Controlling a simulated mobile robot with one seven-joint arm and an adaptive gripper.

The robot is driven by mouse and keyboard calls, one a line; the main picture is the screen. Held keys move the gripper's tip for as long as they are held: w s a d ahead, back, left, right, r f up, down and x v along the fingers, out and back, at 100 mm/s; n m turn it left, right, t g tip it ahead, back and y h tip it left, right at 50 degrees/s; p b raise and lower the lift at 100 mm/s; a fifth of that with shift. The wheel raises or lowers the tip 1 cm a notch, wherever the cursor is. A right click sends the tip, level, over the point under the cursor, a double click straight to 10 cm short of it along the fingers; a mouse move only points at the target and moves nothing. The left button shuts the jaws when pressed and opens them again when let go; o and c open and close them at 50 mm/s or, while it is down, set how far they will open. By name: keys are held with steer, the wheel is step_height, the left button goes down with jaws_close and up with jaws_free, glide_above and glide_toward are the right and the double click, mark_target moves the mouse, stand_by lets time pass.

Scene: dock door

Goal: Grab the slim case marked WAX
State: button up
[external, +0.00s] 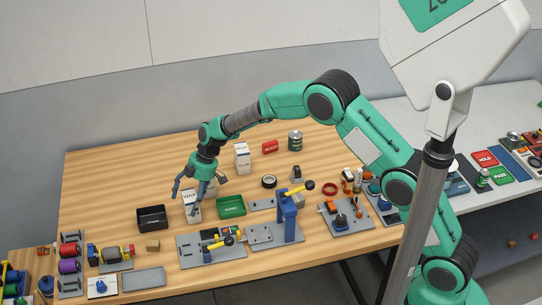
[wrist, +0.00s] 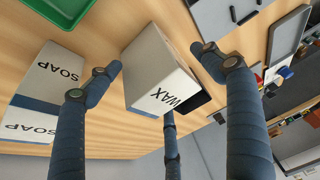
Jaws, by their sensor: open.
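The slim white case marked WAX (external: 190,209) stands on the wooden table under my gripper (external: 198,184). In the wrist view the WAX case (wrist: 158,72) shows between the spread fingers of my gripper (wrist: 156,66), its lettering upside down. The fingers are open, one on each side of the case and a third near its lettered end. I see no clear contact, and the case does not look gripped. In the external view the fingers hide part of the case.
A grey fixture plate (external: 212,246) with a yellow-handled clamp is in front.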

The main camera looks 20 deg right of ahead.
steer(key=shift+c, duration=0.5)
steer(key=c, duration=1.4)
step_height(320, 180, up, 10)
steer(key=shift+p, duration=0.75)
steer(key=c, duration=0.5)
